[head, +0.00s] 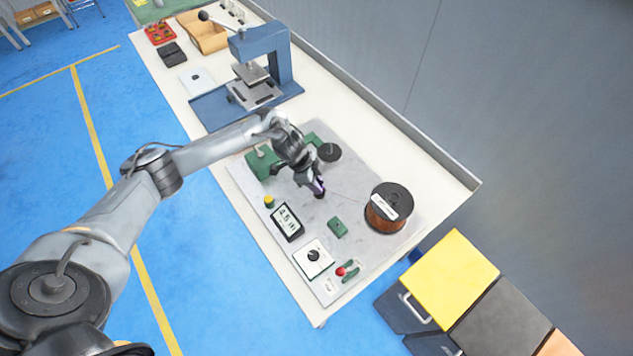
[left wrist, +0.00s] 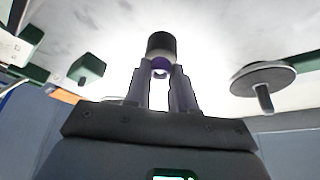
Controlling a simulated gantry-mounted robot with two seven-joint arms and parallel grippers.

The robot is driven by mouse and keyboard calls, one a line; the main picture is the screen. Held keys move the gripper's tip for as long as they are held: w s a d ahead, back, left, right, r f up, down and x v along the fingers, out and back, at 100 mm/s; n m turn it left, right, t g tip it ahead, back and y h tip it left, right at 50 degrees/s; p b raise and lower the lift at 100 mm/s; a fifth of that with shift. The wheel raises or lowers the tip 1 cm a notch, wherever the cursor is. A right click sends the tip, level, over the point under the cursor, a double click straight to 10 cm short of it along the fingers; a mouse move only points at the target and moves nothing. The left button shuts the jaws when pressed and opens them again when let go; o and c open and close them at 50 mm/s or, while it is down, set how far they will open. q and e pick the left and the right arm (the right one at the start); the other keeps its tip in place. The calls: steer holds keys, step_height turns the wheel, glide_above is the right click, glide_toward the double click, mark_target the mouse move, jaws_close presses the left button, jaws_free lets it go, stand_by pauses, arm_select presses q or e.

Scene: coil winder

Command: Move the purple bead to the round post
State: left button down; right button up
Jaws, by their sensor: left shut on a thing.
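My left gripper (head: 317,184) is shut over the grey base plate (head: 290,215) and points down. The purple bead (head: 319,186) is between its fingertips. In the left wrist view, the bead (left wrist: 160,70) shows as a small purple ring gripped by the two fingers (left wrist: 158,82). A short black round cylinder (left wrist: 161,45) lies directly beyond the bead, in line with it; it looks like the round post. I cannot tell whether the bead is around it or just short of it. My right gripper is not in view.
A copper wire spool (head: 383,222) stands right of the gripper and a black disc (head: 329,152) behind it. A small green block (head: 337,228), a display (head: 287,222) and a dial box (head: 313,257) stand in front. A blue press (head: 268,55) is farther back.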

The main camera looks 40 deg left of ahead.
arm_select(q)
steer(key=c, duration=0.8)
jaws_free()
steer(key=shift+f, duration=0.15)
steer(key=shift+c, duration=0.2)
steer(key=p+v, duration=0.1)
steer(key=v, duration=0.9)
steer(key=shift+s+a+r, duration=0.15)
steer(key=shift+s+r, duration=0.05)
steer(key=shift+r, duration=0.15)
